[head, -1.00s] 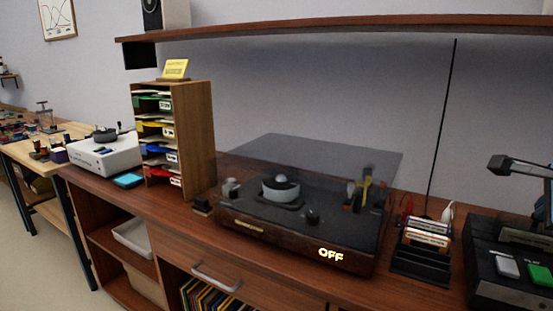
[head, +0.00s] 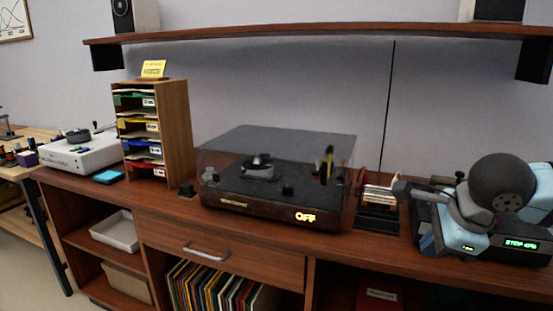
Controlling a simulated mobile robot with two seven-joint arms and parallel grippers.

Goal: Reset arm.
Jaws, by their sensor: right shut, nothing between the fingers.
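My right arm comes in from the right edge, in front of a dark device (head: 510,252) with a lit green display that seems to start with "STOP". The arm hides much of that device. My right gripper (head: 402,188) points left, close to a small black rack of cases in the picture. It is shut and empty. Whether it touches the rack cannot be told. My left gripper is not in view.
A turntable (head: 260,200) under a clear lid, with a lit "OFF" sign, stands mid-counter. A wooden sorter (head: 178,130) with coloured trays stands left of it. The rack (head: 378,217) stands right of it. A shelf (head: 300,33) runs above. The counter front (head: 250,228) is mostly bare.

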